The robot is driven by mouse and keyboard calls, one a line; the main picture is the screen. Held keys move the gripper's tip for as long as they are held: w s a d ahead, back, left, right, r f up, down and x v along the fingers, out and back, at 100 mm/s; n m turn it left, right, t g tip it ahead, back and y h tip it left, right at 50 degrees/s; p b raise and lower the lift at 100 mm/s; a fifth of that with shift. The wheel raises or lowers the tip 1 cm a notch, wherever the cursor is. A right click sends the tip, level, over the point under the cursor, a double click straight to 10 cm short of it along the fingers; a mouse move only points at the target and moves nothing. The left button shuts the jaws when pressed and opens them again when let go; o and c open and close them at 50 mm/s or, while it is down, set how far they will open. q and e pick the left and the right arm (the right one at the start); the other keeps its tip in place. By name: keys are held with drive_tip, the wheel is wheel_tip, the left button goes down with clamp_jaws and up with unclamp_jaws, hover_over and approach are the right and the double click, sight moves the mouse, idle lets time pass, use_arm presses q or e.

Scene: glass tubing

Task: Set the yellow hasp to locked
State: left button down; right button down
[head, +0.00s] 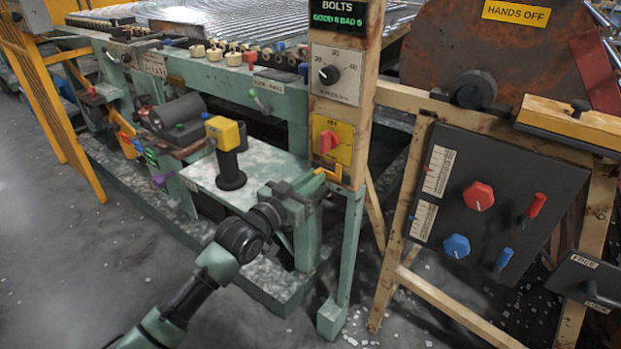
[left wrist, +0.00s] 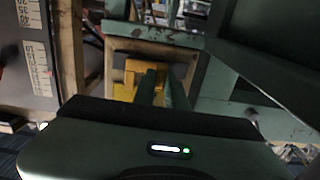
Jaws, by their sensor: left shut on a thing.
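The yellow hasp (head: 330,174) shows as a small yellow piece low on the wooden post, below the yellow plate with the red knob. My left gripper (head: 312,187) is at the hasp, its fingers shut on it. In the left wrist view the yellow hasp (left wrist: 131,72) shows around and behind the dark fingertips (left wrist: 152,84), which hide part of it. Whether it stands at locked cannot be read. My right gripper is not in view.
Above the hasp are a red knob (head: 328,142) and a dial (head: 329,74). A black panel (head: 485,228) with red and blue controls stands to the right. A black post with a yellow top (head: 222,133) stands left of the gripper. Open floor lies front left.

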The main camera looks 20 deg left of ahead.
use_arm(q)
drive_tip(key=c, duration=1.4)
unclamp_jaws()
drive_tip(key=shift+d, duration=0.3)
drive_tip(key=shift+c, duration=0.2)
drive_tip(key=shift+s, duration=0.1)
drive_tip(key=p+v, duration=0.1)
drive_tip(key=v, duration=0.6)
drive_tip(key=shift+s+a, duration=0.15)
drive_tip(key=shift+s, duration=0.2)
